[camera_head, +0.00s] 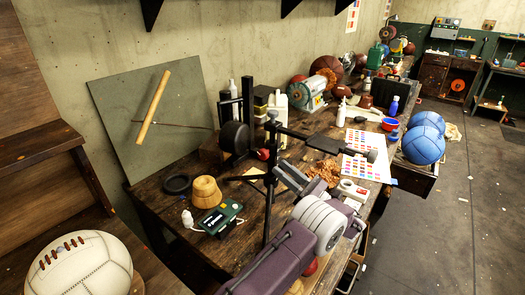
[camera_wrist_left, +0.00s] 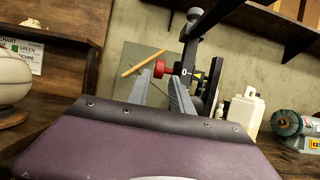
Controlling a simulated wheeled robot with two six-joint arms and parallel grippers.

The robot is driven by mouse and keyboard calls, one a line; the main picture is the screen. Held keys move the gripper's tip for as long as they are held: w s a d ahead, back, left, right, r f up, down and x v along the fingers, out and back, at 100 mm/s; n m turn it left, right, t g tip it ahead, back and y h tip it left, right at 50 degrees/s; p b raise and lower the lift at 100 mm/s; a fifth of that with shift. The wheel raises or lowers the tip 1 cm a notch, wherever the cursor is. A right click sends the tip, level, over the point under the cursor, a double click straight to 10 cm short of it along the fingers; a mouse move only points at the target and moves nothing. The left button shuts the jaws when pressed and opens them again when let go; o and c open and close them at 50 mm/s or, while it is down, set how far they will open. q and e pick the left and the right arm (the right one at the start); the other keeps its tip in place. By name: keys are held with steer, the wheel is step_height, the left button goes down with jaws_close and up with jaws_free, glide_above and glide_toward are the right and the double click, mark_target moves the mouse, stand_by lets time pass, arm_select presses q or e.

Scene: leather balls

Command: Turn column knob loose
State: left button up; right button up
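A black stand with an upright column (camera_head: 268,195) and a horizontal arm (camera_head: 325,143) is on the workbench. A red knob (camera_head: 263,154) shows beside the column, partly hidden. In the left wrist view the red knob (camera_wrist_left: 160,69) appears between and beyond the fingertips, with a black bracket and post to its right. My left gripper (camera_head: 292,178) reaches in under the stand's horizontal arm, to the right of the column. In the wrist view its two grey fingers (camera_wrist_left: 163,82) are spread apart. I cannot tell whether they touch the knob. My right gripper is not in view.
A wooden form (camera_head: 205,191), a black ring (camera_head: 177,184) and a green box (camera_head: 221,218) lie left of the column. A colour chart (camera_head: 365,158), tape roll and brown shavings (camera_head: 323,172) lie right. A white ball (camera_head: 80,265) is at lower left.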

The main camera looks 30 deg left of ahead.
mark_target(263, 153)
arm_select(q)
steer(key=p+x, duration=0.1)
steer(key=x, duration=0.7)
steer(key=shift+a+p, duration=0.3)
steer(key=shift+a, duration=0.05)
